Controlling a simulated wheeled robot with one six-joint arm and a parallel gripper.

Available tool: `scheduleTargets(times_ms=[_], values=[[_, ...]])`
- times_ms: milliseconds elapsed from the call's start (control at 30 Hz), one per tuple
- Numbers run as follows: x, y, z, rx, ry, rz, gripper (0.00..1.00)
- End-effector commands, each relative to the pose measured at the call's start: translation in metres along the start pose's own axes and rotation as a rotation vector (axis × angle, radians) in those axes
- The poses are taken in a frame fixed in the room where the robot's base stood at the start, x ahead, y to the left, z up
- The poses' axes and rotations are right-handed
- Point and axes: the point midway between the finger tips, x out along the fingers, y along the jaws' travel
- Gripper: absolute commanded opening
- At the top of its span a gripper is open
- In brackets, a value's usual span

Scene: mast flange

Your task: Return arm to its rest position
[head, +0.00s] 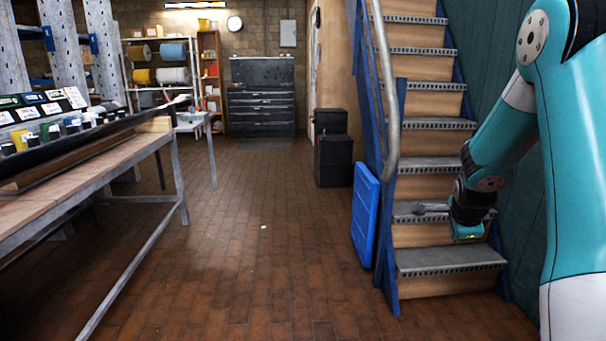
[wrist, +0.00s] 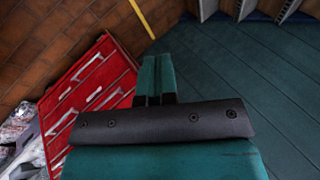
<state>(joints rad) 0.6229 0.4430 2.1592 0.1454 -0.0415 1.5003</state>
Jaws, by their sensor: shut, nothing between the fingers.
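My arm is bent at the right of the head view, in front of the staircase. My gripper (head: 428,209) shows small there, beside the lower steps, and its fingers are hard to make out. In the wrist view, my gripper (wrist: 157,75) has its two teal fingers close together with nothing between them. It hangs in free space and touches nothing that I can see. The mast flange does not show clearly in either view.
A staircase (head: 430,167) stands close to my arm. A blue panel (head: 365,213) leans beside it. A workbench (head: 75,185) runs along the left. In the wrist view, a red drawer cabinet (wrist: 98,75) is left of the fingers.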

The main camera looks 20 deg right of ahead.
Motion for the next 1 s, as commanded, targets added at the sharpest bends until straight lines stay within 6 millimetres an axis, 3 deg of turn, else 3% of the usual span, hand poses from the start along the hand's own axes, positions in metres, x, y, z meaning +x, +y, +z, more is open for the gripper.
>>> scheduleTargets(times_ms=[33, 200, 300, 400, 500, 600, 833, 900, 1000], values=[[-0.022, 0.001, 0.037, -0.139, -0.075, 0.004, 0.00], [-0.103, 0.034, 0.143, -0.672, -0.339, 0.009, 0.00], [-0.157, 0.069, 0.192, -1.013, -0.500, -0.022, 0.00], [-0.211, 0.114, 0.225, -1.359, -0.658, -0.077, 0.00], [-0.257, 0.157, 0.240, -1.668, -0.797, -0.149, 0.00], [-0.294, 0.197, 0.244, -1.941, -0.917, -0.231, 0.00], [-0.362, 0.277, 0.223, -2.501, -1.162, -0.460, 0.00], [-0.382, 0.255, 0.220, -2.470, -1.149, -0.441, 0.00], [-0.402, 0.241, 0.216, -2.467, -1.148, -0.439, 0.00]])
